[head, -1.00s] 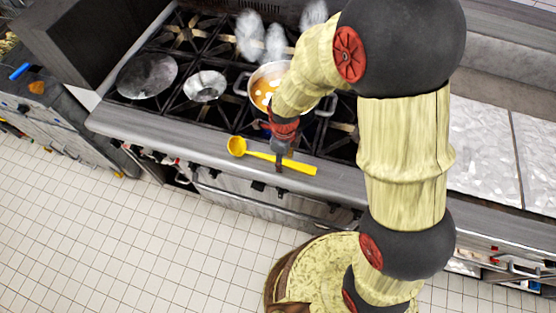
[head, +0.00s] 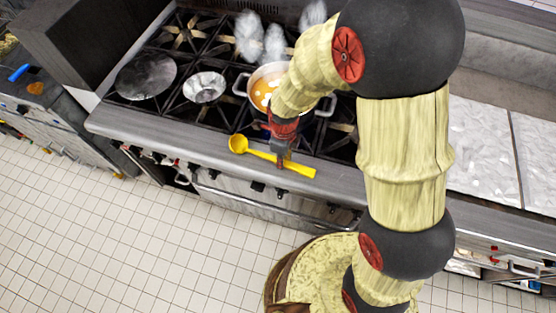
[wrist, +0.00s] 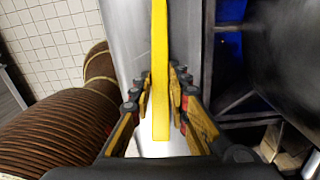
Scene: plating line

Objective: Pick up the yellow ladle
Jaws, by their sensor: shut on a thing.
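The yellow ladle (head: 262,155) is over the front ledge of the stove in the head view. Its bowl points left and its handle points right. My gripper (head: 281,162) is at the handle, right of its middle. In the wrist view the handle (wrist: 160,80) runs between the two fingers of my gripper (wrist: 160,100), which are shut on it. I cannot tell whether the ladle touches the ledge or is just above it.
A steaming pot of orange soup (head: 262,92) stands on the stove behind my gripper. A dark pan (head: 146,76) and a small metal bowl (head: 204,87) sit on burners to the left. The front ledge (head: 160,128) is clear left of the ladle.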

